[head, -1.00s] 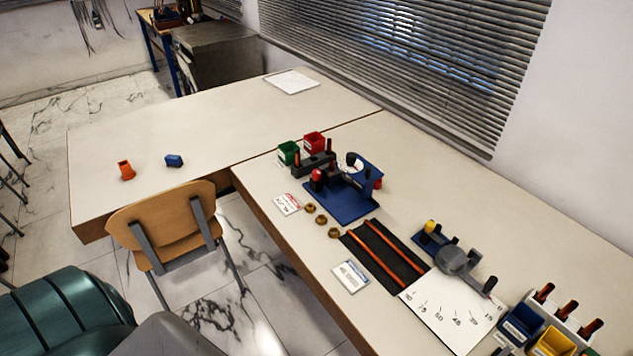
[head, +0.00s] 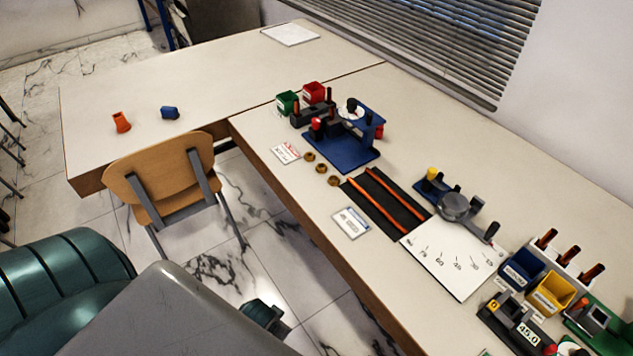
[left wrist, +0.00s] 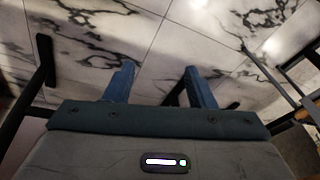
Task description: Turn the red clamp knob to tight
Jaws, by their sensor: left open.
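A blue fixture (head: 345,151) stands on the long bench in the head view. A red knob (head: 317,126) stands at its left side, and another red part (head: 379,131) is at its right side. I cannot tell which of these is the clamp knob. My left gripper (head: 268,317) shows small and partly hidden behind my grey arm, over the floor and well short of the bench. In the left wrist view its two blue fingers (left wrist: 160,82) are apart with nothing between them. My right gripper is not in view.
A wooden chair (head: 165,190) stands before the tables. Brass rings (head: 321,167), a dark mat (head: 388,203) with orange rods and an angle gauge plate (head: 455,255) lie along the bench. Blue (head: 521,270) and yellow (head: 551,293) bins are at right. Much of the left table is clear.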

